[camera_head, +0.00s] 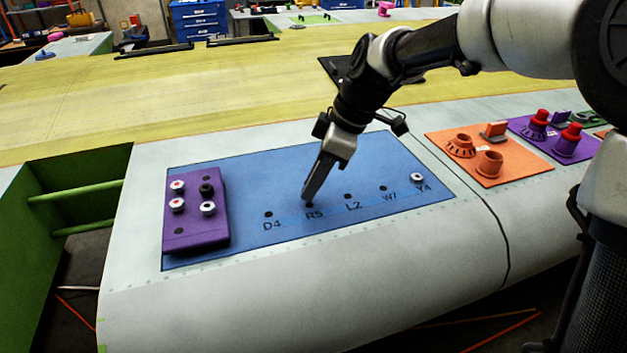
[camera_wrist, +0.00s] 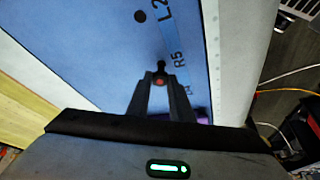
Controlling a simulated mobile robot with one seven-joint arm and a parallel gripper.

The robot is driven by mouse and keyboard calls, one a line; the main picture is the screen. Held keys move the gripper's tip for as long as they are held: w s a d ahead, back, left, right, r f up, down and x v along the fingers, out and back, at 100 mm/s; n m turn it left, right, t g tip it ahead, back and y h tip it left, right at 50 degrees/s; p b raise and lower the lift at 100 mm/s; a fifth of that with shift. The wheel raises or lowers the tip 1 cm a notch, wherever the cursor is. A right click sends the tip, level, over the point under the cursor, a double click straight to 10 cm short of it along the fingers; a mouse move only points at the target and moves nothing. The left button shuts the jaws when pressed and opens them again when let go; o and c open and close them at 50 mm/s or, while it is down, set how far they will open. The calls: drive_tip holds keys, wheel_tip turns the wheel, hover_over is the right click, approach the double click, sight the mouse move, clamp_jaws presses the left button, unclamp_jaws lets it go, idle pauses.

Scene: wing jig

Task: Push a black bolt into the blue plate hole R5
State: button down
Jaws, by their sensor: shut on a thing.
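The blue plate (camera_head: 340,165) lies on the pale wing surface, with labelled holes D4, R5, L2, W7 and Y4 along its near edge. My gripper (camera_head: 306,198) points down at hole R5 (camera_head: 309,205), its tips right at the hole. In the wrist view my gripper (camera_wrist: 160,82) is shut on a small dark bolt (camera_wrist: 159,76) with a red spot, beside the R5 label. The bolt is mostly hidden in the head view, and how deep it sits cannot be told. Hole L2 (camera_wrist: 139,16) shows dark in the wrist view.
A purple block (camera_head: 195,240) at the plate's left holds a black bolt (camera_head: 206,188) and several white-topped bolts. A white-topped bolt (camera_head: 417,177) stands at Y4. An orange plate (camera_head: 510,172) with raised fittings lies to the right. The plate behind my gripper is clear.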

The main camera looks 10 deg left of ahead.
drive_tip(key=shift+f+b, duration=0.75)
drive_tip(key=shift+f, duration=0.4)
drive_tip(key=c, duration=1.5)
unclamp_jaws()
drive_tip(key=shift+r, duration=0.1)
drive_tip(key=p+v, duration=0.2)
drive_tip(key=v, duration=1.5)
drive_tip(key=shift+r, duration=0.15)
